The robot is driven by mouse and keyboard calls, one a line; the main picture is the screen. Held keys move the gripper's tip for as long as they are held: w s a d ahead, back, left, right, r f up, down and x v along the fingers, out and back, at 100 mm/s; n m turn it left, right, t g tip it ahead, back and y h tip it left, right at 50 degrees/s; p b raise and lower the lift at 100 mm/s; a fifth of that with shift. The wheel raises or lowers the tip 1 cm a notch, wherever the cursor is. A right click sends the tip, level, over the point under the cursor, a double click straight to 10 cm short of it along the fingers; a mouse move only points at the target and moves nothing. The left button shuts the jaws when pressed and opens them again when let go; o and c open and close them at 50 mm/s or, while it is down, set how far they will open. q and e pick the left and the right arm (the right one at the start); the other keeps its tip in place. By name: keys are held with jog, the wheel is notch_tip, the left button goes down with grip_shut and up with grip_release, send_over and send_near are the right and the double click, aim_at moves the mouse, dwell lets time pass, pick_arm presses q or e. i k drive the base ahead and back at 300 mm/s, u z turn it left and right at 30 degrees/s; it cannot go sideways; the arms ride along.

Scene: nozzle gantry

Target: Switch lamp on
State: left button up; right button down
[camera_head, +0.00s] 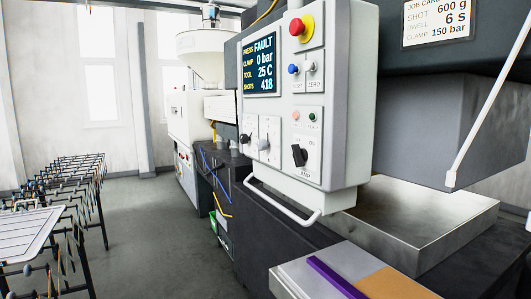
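A light grey control panel (343,100) hangs on the front of the machine in the middle of the view. Low on it is a black rotary switch (299,155), its handle tilted a little off vertical. Small lettering around the switch is hard to read; the label below it seems to end in "AMP". I cannot tell whether any lamp is lit. Neither of my grippers is in view.
The panel also carries a red emergency button (302,27), a blue-tipped toggle (294,69), two levers at lower left and a screen (262,65) reading FAULT. A white handle bar (283,203) juts out below. A white rod hangs at right. Open floor (165,235) lies left.

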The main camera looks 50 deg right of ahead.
aim_at(300, 155)
jog(key=i, duration=0.15)
jog(key=z, duration=3.3)
